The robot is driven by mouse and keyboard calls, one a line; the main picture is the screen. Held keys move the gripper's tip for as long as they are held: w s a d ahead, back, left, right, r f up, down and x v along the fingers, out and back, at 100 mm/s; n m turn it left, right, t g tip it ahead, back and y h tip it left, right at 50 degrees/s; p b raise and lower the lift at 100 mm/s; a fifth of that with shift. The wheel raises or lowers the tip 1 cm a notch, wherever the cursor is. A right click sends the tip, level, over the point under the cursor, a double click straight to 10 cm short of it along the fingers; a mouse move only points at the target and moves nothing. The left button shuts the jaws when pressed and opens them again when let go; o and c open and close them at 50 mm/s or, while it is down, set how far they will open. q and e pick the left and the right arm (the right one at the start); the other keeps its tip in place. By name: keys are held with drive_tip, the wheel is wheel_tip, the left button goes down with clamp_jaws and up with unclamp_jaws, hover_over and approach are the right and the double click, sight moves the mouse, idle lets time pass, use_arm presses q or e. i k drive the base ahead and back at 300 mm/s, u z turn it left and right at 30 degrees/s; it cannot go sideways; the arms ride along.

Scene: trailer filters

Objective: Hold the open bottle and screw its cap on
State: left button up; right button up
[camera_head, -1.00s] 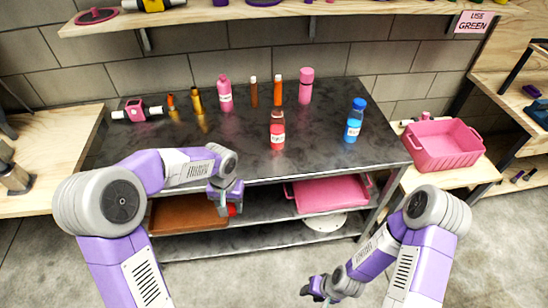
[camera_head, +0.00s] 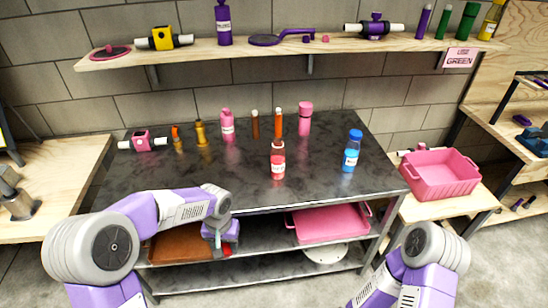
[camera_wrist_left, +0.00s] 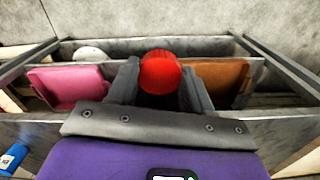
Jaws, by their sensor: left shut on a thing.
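My left gripper (camera_head: 222,248) is in front of the dark metal table, below the level of its top. It is shut on a red cap (camera_wrist_left: 160,72), which shows between the two fingers (camera_wrist_left: 162,90) in the left wrist view. The cap is a small red spot in the head view (camera_head: 227,252). A red bottle (camera_head: 277,162) with a white label stands upright near the middle of the table top, apart from the gripper. It is too small to make out its mouth clearly. My right gripper is out of view.
A blue bottle (camera_head: 352,152) stands right of the red one. Pink (camera_head: 304,120), orange and brown bottles stand behind. A pink crate (camera_head: 443,176) is at the right. A pink tray (camera_head: 330,222) and a brown tray (camera_head: 175,245) lie on the shelf under the table. The table's front is clear.

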sight(277, 152)
drive_tip(key=u, duration=0.4)
drive_tip(key=i, duration=0.45)
drive_tip(key=u, duration=0.45)
